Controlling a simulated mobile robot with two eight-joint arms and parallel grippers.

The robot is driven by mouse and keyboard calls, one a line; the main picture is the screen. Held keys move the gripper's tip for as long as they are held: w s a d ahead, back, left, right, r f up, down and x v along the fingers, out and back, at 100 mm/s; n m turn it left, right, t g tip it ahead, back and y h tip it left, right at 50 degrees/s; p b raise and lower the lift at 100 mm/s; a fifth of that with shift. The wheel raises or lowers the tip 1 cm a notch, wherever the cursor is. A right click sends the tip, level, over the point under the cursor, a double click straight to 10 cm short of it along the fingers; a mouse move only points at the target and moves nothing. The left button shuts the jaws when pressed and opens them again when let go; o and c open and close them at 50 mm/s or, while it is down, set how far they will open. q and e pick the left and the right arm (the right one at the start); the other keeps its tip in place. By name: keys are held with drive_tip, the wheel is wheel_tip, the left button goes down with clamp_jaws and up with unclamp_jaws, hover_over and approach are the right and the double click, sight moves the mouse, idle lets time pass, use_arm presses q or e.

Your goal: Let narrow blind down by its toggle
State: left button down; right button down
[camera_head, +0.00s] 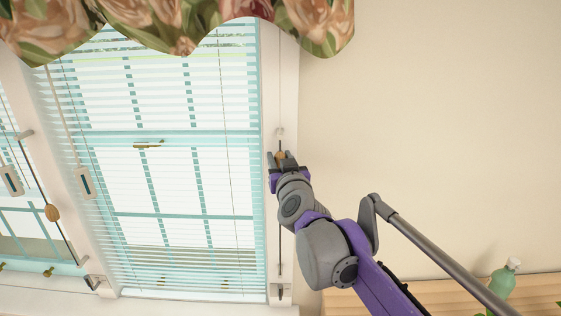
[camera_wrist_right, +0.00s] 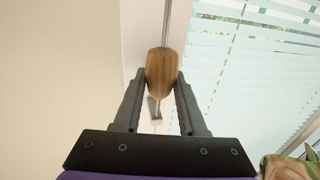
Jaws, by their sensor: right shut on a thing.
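In the head view the right gripper (camera_head: 281,161) is in front of the right window post, and only a little of the toggle (camera_head: 281,155) shows. I cannot tell whether this is the narrow blind. My left gripper is not in view.
A second wooden toggle (camera_head: 52,212) hangs by the left window. A floral valance (camera_head: 180,22) covers the top. A green bottle (camera_head: 503,280) stands on a wooden surface (camera_head: 450,291) at lower right. The wall right of the window is bare.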

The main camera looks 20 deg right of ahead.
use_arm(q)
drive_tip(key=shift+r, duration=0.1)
use_arm(e)
drive_tip(key=shift+w+d+r, duration=0.1)
drive_tip(key=shift+r, duration=0.25)
drive_tip(key=c, duration=0.8)
unclamp_jaws()
drive_tip(key=o, duration=0.4)
drive_tip(key=shift+f, duration=0.1)
drive_tip(key=shift+c, duration=0.2)
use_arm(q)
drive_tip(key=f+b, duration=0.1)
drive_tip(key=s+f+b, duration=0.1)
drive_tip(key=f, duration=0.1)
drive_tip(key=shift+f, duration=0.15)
use_arm(e)
drive_tip(key=s+a, duration=0.1)
drive_tip(key=s, duration=1)
